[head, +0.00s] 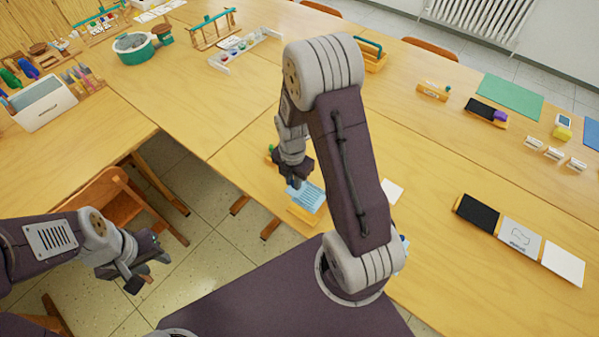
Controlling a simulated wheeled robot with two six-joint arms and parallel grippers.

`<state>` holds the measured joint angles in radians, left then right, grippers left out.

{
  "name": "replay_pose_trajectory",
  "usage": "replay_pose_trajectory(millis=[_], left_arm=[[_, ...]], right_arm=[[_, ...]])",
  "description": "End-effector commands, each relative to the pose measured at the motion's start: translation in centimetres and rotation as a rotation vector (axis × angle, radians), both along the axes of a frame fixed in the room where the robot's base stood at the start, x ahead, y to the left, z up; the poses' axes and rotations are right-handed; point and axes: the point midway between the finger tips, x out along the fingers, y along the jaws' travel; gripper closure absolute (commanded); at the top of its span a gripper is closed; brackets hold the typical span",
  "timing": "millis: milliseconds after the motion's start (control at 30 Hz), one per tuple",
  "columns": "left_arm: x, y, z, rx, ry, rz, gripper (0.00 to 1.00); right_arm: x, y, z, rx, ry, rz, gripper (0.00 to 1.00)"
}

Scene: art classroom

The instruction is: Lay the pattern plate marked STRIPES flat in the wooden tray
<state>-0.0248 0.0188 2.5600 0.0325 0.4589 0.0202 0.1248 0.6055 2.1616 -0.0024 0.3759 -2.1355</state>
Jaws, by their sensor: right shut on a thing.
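A light blue plate with stripe lines (309,196) is at the front edge of the table, just below my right gripper (296,184). My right gripper is shut on this plate at its upper left side. A light wooden piece (302,216) shows along the plate's near edge; it may be the wooden tray, but most of it is hidden. I cannot tell whether the plate touches it. My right arm covers the area to the right. My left gripper (146,272) is over the floor at the left, empty, its fingers apart.
A wooden rack at the right holds black (478,213), grey (520,237) and white (563,263) plates. A white card (391,191) lies beside my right arm. The table left of the plate is mostly clear.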

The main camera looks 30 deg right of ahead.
Motion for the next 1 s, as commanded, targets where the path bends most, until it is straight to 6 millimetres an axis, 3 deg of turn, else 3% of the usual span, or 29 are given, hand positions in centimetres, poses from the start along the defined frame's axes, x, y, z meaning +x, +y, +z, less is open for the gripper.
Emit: replay_pose_trajectory(millis=[267, 567, 733, 1000], left_arm=[[0.0, 0.0, -1.4, 0.000, 0.000, 0.000, 0.64], [0.0, 0.0, -5.0, 0.000, 0.000, 0.000, 0.64], [0.0, 0.0, -5.6, 0.000, 0.000, 0.000, 0.64], [0.0, 0.0, -5.6, 0.000, 0.000, 0.000, 0.64]], right_arm=[[0.0, 0.0, -1.4, 0.000, 0.000, -0.002, 1.00], [0.0, -0.1, -5.0, 0.000, 0.000, -0.003, 1.00], [0.0, -0.1, -6.2, 0.000, 0.001, -0.003, 1.00], [0.0, -0.1, -6.2, 0.000, 0.000, -0.003, 1.00]])
